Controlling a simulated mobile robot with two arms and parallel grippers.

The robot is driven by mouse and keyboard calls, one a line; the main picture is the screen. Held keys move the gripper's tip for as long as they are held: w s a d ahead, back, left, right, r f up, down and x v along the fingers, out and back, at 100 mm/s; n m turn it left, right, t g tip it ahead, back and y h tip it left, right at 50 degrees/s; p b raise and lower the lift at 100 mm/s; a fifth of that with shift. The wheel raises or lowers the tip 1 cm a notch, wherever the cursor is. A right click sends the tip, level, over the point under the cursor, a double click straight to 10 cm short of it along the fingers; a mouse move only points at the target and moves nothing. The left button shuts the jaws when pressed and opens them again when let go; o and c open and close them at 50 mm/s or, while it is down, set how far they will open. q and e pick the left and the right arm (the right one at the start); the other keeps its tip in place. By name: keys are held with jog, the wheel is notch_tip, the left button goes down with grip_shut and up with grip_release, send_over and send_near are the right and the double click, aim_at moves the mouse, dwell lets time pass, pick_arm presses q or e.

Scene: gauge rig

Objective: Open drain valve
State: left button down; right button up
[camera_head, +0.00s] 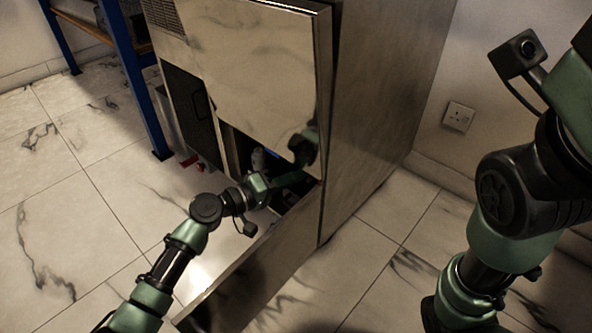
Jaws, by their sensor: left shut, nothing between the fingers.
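A metal cabinet (372,95) with a shiny, mirror-like front panel (250,65) stands in the middle. Below that panel is a dark opening. My left arm comes in from the lower left, and my left gripper (290,180) is at this opening, shut and empty. Its fingertips are hard to make out in the dark. A dark shape in the panel above it looks like a reflection of my arm. Small red parts (189,161) show low at the cabinet's left; I cannot tell if they belong to the drain valve. No valve handle shows clearly. My right gripper is out of view.
A long low panel (250,275) juts out from the cabinet's bottom toward me, under my left arm. A blue-legged bench (128,65) stands at the back left. A wall socket (458,117) is at the right. The marble floor (60,215) at left is clear.

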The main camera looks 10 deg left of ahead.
pick_arm(q)
jog(key=shift+s+d+f+n+h+b, duration=0.15)
jog(key=shift+f+n+h+b, duration=0.15)
jog(key=shift+n, duration=0.75)
jog(key=shift+s+d+f+n+h+b, duration=0.2)
jog(key=shift+f+n+b, duration=0.1)
jog(key=shift+n, duration=0.75)
jog(key=shift+a, duration=0.1)
